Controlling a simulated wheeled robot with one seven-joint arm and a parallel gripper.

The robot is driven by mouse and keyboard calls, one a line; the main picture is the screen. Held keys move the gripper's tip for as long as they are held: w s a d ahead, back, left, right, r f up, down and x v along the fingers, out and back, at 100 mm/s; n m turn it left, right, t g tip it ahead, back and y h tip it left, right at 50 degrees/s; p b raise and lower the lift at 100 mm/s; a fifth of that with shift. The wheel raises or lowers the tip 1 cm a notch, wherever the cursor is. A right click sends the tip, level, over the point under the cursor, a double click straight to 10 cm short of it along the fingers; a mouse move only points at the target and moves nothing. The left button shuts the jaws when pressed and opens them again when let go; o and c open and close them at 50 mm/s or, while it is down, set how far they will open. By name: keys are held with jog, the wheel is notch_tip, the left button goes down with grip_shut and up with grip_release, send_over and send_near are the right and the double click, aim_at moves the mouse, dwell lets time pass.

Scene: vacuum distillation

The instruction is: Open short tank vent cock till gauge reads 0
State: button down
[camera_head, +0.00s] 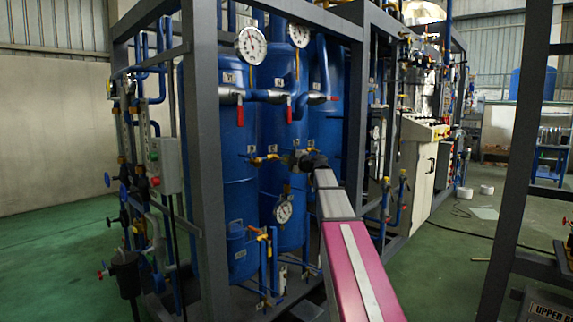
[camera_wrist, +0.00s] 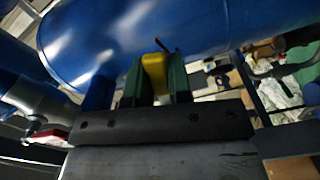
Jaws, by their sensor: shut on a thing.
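My gripper (camera_wrist: 156,80) has its two dark green fingers on either side of a yellow cock handle (camera_wrist: 154,70) in the wrist view, shut on it. A large blue tank surface (camera_wrist: 200,25) fills the view just behind. In the head view my arm reaches in to the tanks, and my gripper (camera_head: 302,160) is beside yellow valve parts (camera_head: 266,158) on the tank front. A small round gauge (camera_head: 284,211) hangs below the gripper; its needle is too small to read. Which tank is the short one I cannot tell.
Two larger gauges (camera_head: 251,45) and red-handled valves (camera_head: 240,113) sit higher up. Another yellow valve (camera_head: 259,234) is lower left. A grey frame post (camera_head: 203,150) stands left of the tanks. Green floor (camera_head: 450,255) is open at the right.

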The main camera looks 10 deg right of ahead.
jog(key=shift+r+n, duration=0.4)
jog(key=shift+n, duration=0.7)
jog(key=c, duration=1)
grip_release()
jog(key=shift+c, duration=0.2)
jog(key=v, duration=1.1)
